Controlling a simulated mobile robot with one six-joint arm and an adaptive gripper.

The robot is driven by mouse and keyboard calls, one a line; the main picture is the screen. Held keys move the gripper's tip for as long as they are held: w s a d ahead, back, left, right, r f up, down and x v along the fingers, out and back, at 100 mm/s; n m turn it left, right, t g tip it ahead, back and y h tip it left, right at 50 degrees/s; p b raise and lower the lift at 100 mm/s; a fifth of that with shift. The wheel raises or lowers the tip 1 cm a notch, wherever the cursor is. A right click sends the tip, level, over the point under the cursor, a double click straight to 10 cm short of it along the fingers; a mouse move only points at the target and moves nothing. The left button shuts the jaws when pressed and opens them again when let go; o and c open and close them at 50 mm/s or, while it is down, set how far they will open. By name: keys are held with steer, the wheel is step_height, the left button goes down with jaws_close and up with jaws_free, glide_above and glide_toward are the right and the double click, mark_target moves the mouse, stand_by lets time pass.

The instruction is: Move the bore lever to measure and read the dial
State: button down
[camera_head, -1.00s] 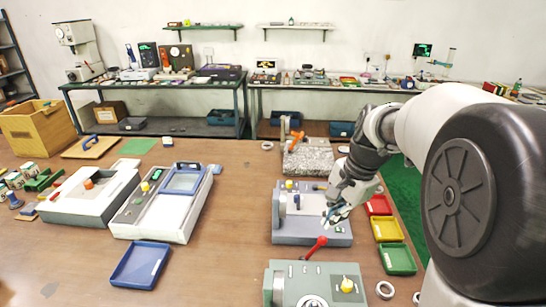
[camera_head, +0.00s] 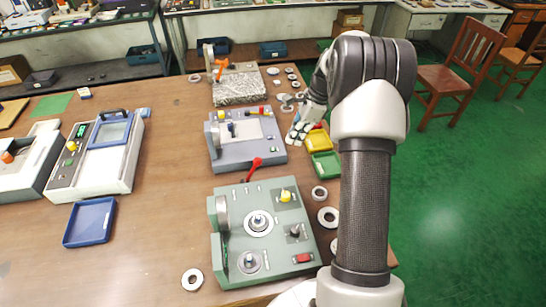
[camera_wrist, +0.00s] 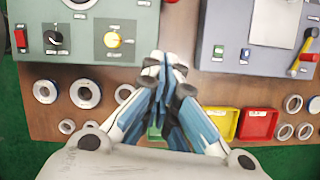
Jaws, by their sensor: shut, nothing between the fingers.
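I cannot tell for certain which lever is the bore lever. A red-knobbed lever (camera_head: 253,168) stands at the far edge of the green machine (camera_head: 278,213), which carries a ring on a centre post, a yellow knob and a black knob. The grey-blue machine (camera_head: 243,157) behind it has a lever with a yellow handle (camera_head: 256,111), also at the right edge of the wrist view (camera_wrist: 301,62). No dial reading is legible. My gripper (camera_head: 294,141) is shut and empty, beside the grey-blue machine's right edge; in the wrist view its fingers (camera_wrist: 166,75) meet, apart from both machines.
Yellow (camera_head: 318,141) and green (camera_head: 324,165) trays lie right of the machines, with loose rings (camera_head: 328,217) nearby. A granite block (camera_head: 238,88) with an orange clamp stands behind. A blue tray (camera_head: 90,222) lies left. The table's middle is clear.

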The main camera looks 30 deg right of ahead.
steer(key=b+x, duration=0.3)
steer(key=x, duration=0.7)
steer(key=shift+f, duration=0.3)
steer(key=a, duration=0.1)
steer(key=w+a, duration=0.1)
steer(key=a+r+b, duration=0.1)
steer(key=shift+w+a, duration=0.3)
steer(key=shift+w, duration=0.05)
